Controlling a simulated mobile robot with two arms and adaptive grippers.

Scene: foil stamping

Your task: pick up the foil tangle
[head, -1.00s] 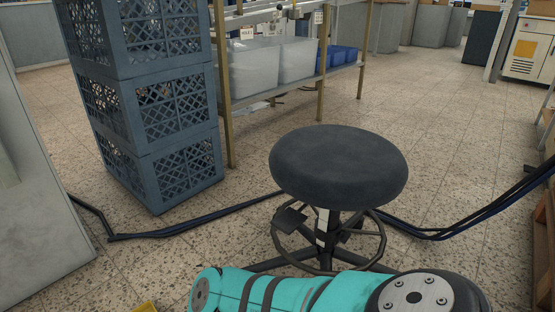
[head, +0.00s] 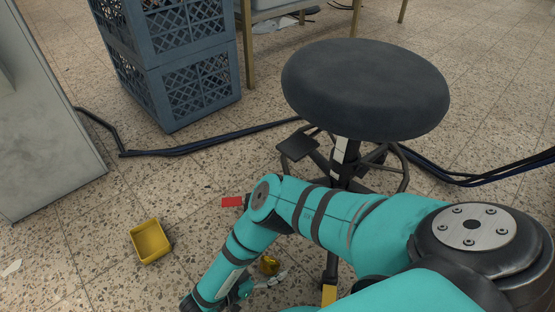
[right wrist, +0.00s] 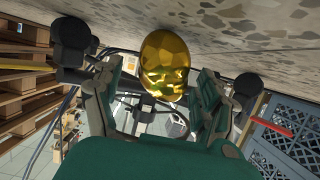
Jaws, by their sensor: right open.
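The foil tangle (head: 268,265) is a small, shiny, crumpled gold lump on the speckled floor, in front of the stool. In the right wrist view it shows large (right wrist: 163,62), beyond and between my right gripper's fingers. My right gripper (head: 274,279) is low by the floor beside the foil, partly hidden in the head view by its small size there. In the right wrist view its two fingers (right wrist: 161,78) are spread, one on each side of the foil; I cannot tell whether either touches it. My left gripper is not in view.
A black round stool (head: 365,90) stands close behind my right arm. A yellow bin (head: 152,257) and a red flat piece (head: 232,202) lie on the floor. Dark cables (head: 205,143) cross behind them. Blue crates (head: 190,90) are stacked at the back left.

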